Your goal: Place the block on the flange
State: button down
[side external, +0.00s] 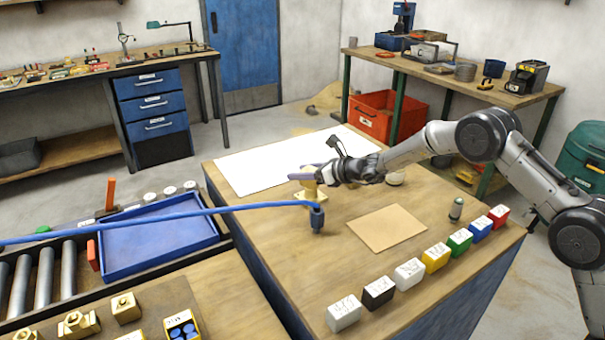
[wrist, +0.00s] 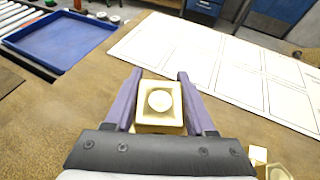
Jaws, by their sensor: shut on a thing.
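My gripper (wrist: 160,98) has its two purple fingers on either side of a brass block (wrist: 160,101) in the wrist view. The block is square, with a pale round feature in its top face. In the side external view my gripper (side external: 302,174) is over the wooden table, with brass parts (side external: 311,196) at and below the fingertips. I cannot tell there where the block ends and whether a flange lies under it. Another brass part (wrist: 278,172), partly cut off, shows at the lower right of the wrist view; I cannot tell if it is the flange.
A white sheet (side external: 262,165) lies at the back of the table, and a tan board (side external: 387,231) lies at its middle right. A blue hose with a dark nozzle (side external: 317,218) hangs in front of my gripper. Several coloured boxes (side external: 409,274) line the front right edge. A blue tray (side external: 158,244) is left.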

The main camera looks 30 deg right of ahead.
jog(key=shift+f, duration=0.15)
jog(key=shift+c, duration=1.2)
grip_release()
jog(key=shift+f, duration=0.25)
jog(key=shift+s+r, duration=0.1)
jog(key=shift+r, duration=0.15)
jog(key=v, duration=1.2)
jog(key=shift+f, duration=0.15)
